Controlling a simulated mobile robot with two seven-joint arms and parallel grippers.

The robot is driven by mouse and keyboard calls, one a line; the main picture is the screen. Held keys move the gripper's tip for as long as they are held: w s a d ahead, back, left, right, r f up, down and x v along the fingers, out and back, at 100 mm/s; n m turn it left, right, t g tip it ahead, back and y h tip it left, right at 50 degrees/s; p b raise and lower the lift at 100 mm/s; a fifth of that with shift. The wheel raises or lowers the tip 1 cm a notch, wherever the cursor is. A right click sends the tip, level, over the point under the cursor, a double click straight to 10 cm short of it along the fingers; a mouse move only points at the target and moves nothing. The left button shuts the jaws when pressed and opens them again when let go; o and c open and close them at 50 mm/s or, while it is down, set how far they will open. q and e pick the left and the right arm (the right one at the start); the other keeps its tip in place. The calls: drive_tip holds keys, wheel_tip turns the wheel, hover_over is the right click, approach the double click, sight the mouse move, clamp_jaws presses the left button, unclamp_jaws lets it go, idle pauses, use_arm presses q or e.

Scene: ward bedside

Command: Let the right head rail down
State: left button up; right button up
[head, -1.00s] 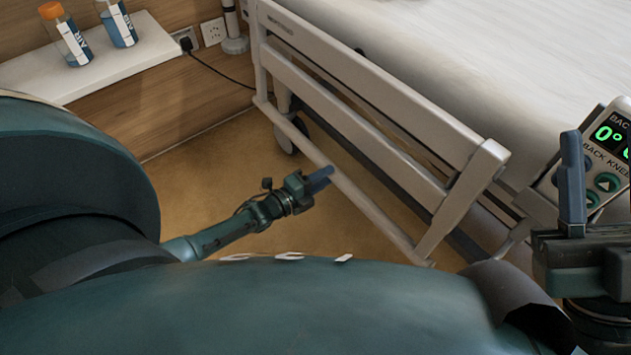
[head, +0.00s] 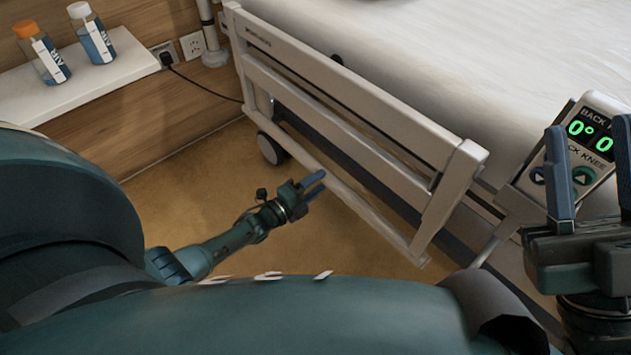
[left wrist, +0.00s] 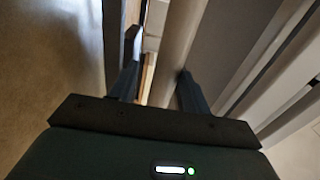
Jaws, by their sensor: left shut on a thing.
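The head rail (head: 345,101) is a pale frame with two wide bars, a thin lower bar and an end post, along the bed's near side. It stands raised beside the mattress. My left gripper (head: 313,187) is at the rail's lower bar, shut on it. In the left wrist view, the pale bar (left wrist: 181,45) runs between the fingers of that gripper (left wrist: 158,88). The exact contact is hard to see. My right gripper (head: 592,170) is at the right edge, its two fingers upright and apart, with nothing seen between them.
A control panel (head: 578,158) with green digits stands behind my right gripper. A shelf (head: 100,98) with two bottles is on the back wall. A wheel (head: 270,148) and bare floor (head: 210,160) lie beside the rail. The white mattress (head: 470,60) fills the back right.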

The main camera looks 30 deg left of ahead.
use_arm(q)
drive_tip(key=o, duration=0.3)
drive_tip(key=shift+s+f, duration=0.25)
drive_tip(key=shift+f, duration=0.4)
drive_tip(key=shift+o, duration=0.2)
use_arm(e)
drive_tip(key=shift+w, duration=0.1)
use_arm(q)
drive_tip(key=p+v, duration=0.4)
drive_tip(key=v, duration=0.9)
drive_tip(key=shift+r, duration=0.55)
use_arm(e)
drive_tip(key=shift+w+a+f+m+h, duration=0.15)
drive_tip(key=shift+w+f+m+h, duration=0.05)
drive_tip(key=shift+f+m+h, duration=1.15)
drive_tip(key=shift+w+a+f+m+h, duration=0.15)
drive_tip(key=shift+f+m+h, duration=0.85)
drive_tip(key=shift+m+h, duration=0.5)
